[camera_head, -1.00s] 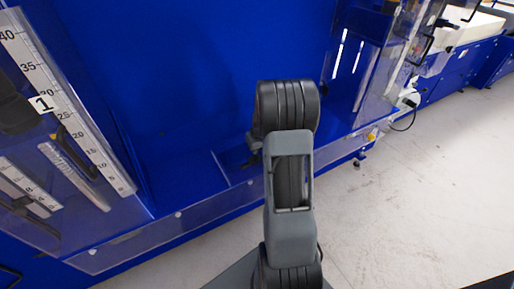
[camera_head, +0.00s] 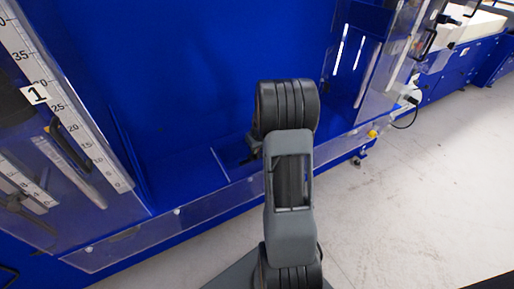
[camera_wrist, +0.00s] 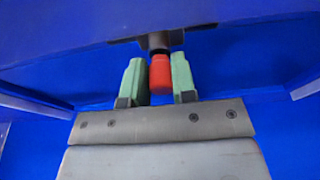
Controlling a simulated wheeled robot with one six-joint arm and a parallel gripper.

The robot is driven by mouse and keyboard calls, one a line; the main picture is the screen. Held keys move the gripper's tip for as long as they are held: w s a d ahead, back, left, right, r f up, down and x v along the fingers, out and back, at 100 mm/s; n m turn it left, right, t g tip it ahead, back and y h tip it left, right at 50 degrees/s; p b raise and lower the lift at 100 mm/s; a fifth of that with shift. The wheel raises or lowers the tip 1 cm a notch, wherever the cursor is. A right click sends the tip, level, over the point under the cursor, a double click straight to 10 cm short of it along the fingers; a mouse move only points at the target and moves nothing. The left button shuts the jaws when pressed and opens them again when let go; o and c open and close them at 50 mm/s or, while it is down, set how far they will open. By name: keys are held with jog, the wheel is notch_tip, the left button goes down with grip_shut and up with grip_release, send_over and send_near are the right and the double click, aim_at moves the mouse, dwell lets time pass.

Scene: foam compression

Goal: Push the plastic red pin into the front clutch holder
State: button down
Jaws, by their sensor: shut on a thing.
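The red pin (camera_wrist: 160,76) is a short red cylinder in the wrist view, between the two green fingertips of my gripper (camera_wrist: 158,82). My gripper is shut on it. The pin's upper end meets or sits just below a dark cylindrical holder (camera_wrist: 158,41) that hangs from the blue surface above; I cannot tell how far the pin is inside it. In the head view my own arm hides the gripper and the pin.
A blue machine wall (camera_head: 200,70) fills the background. A clear panel with a numbered scale (camera_head: 75,118) stands at the left. A clear low guard (camera_head: 190,211) runs along the machine's front edge. Open grey floor (camera_head: 400,215) lies at the right.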

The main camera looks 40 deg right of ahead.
jog(key=shift+f, duration=0.25)
jog(key=c, duration=0.8)
grip_release()
jog(key=shift+c, duration=0.2)
jog(key=shift+r, duration=0.2)
jog(key=shift+r+p, duration=1.9)
jog(key=shift+r, duration=0.95)
jog(key=v, duration=1.3)
jog(key=shift+r, duration=0.4)
jog(key=shift+s, duration=0.15)
